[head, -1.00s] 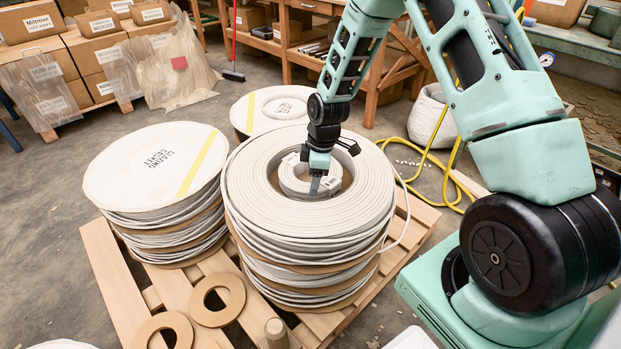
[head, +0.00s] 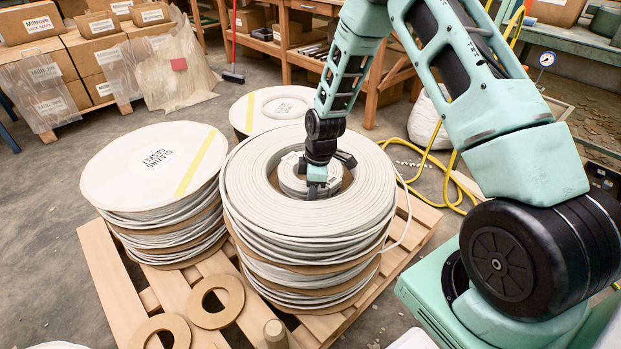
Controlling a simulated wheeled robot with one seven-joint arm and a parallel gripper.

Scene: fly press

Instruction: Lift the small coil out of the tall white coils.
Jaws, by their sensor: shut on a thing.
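The tall white coils (head: 245,205) stand stacked on a wooden pallet, with brown card sheets between layers. The small coil (head: 292,178) is a pale ring with a label, sitting inside the central hole of the top coil. My gripper (head: 312,190) points down into that hole and is shut on the near right part of the small coil. The fingertips and part of the small coil's far side are hidden by the gripper. The small coil is still within the opening, and I cannot tell whether it touches what lies below.
A wrapped coil stack labelled "GLAZING GASKET" (head: 155,162) stands close on the left, another wrapped stack (head: 272,108) behind. Cardboard rings (head: 215,300) and a wooden peg (head: 276,333) are at the pallet's front. A yellow hose (head: 437,150) lies on the floor to the right.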

